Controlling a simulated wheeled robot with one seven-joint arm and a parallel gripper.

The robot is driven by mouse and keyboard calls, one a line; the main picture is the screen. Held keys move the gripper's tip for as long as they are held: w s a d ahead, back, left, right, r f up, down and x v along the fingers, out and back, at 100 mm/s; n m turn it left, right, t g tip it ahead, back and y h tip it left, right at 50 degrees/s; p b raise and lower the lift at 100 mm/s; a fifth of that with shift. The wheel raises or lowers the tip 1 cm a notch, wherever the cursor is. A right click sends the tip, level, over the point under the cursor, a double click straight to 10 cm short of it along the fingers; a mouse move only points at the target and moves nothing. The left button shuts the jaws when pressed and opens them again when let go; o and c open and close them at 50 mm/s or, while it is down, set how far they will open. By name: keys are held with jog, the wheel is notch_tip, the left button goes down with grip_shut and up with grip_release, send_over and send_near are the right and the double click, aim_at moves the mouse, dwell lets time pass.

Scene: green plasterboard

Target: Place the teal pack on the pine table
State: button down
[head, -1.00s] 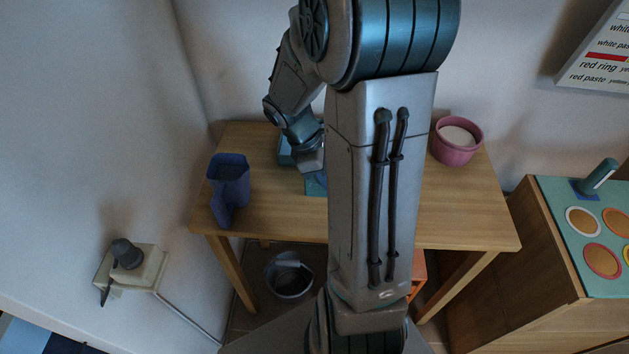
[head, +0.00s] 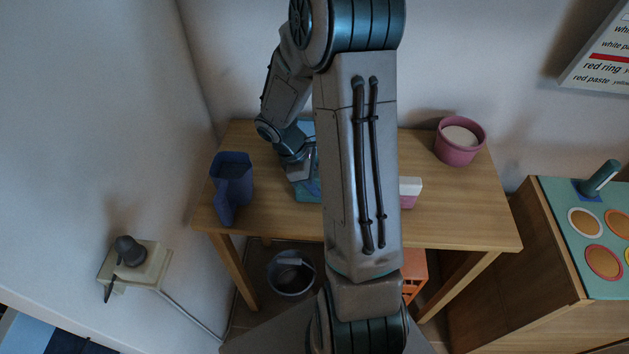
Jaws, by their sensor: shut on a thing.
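The pine table (head: 455,210) stands against the wall, with my arm crossing in front of its middle. My gripper (head: 299,174) is over the left-middle of the table, partly seen past my forearm. It is shut on the teal pack (head: 306,191), which shows just below it at the tabletop. My forearm hides the pack's right side, and I cannot tell whether the pack touches the table. Another teal patch (head: 305,126) shows behind the wrist; I cannot tell what it belongs to.
A blue jug (head: 231,188) stands at the table's left. A pink pot (head: 458,143) stands at the back right. A white-and-pink box (head: 409,191) is partly hidden by my forearm. A bucket (head: 290,273) and an orange crate (head: 414,273) are below. The table's front right is clear.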

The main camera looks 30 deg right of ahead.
jog(key=shift+f, duration=0.15)
jog(key=c, duration=1.1)
grip_release()
